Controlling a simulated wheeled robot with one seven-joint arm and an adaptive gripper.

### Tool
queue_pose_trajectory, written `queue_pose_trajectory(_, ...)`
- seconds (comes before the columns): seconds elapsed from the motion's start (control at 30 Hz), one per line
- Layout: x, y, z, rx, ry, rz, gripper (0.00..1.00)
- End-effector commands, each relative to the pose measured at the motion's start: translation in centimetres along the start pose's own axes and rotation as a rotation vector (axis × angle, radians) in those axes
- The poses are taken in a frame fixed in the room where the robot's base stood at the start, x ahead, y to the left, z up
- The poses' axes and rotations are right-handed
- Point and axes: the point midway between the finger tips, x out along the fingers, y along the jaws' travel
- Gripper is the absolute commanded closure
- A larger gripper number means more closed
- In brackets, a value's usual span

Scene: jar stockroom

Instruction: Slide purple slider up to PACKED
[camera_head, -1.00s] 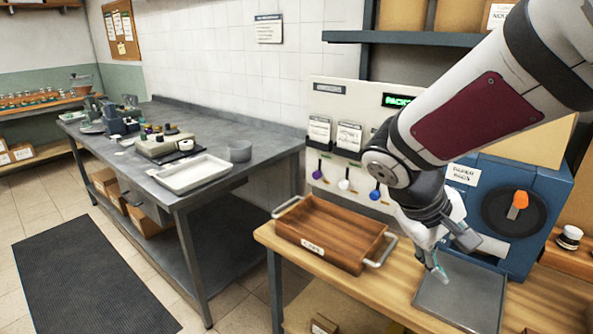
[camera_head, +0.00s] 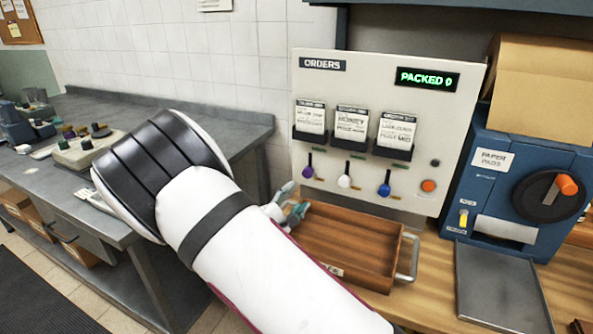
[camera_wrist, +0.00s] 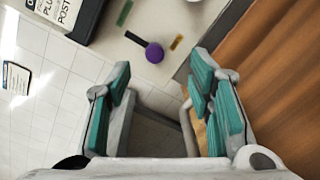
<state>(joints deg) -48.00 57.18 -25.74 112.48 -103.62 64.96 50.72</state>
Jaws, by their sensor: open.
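The purple slider (camera_head: 308,171) is a round knob on the pale orders panel (camera_head: 385,75), low on its short dark slot, under the leftmost card. A green mark lies at the slot's upper end and an amber mark by the knob. In the wrist view the purple slider (camera_wrist: 154,52) shows beyond and between my fingers, apart from them. My gripper (camera_head: 291,201) is open and empty, below and slightly left of the knob in the head view, with teal finger pads. The wrist view shows my gripper's (camera_wrist: 160,82) fingers spread. The green display (camera_head: 427,79) reads PACKED 0.
A white slider (camera_head: 344,181) and a blue slider (camera_head: 384,190) sit to the right, then an orange button (camera_head: 428,186). A wooden tray (camera_head: 403,246) lies close below the panel. A blue paper-pad machine (camera_head: 515,215) stands right; a grey table (camera_head: 225,122) stands left.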

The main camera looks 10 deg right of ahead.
Motion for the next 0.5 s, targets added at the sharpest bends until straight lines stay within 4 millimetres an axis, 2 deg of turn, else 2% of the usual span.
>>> queue_pose_trajectory(0.1,-0.2,-0.1,-1.5,-0.023,0.029,0.039,0.52)
queue_pose_trajectory(0.27,0.8,-0.1,-1.8,-0.025,0.033,0.045,0.52)
queue_pose_trajectory(0.5,5.0,0.1,-1.8,-0.025,0.031,0.044,0.52)
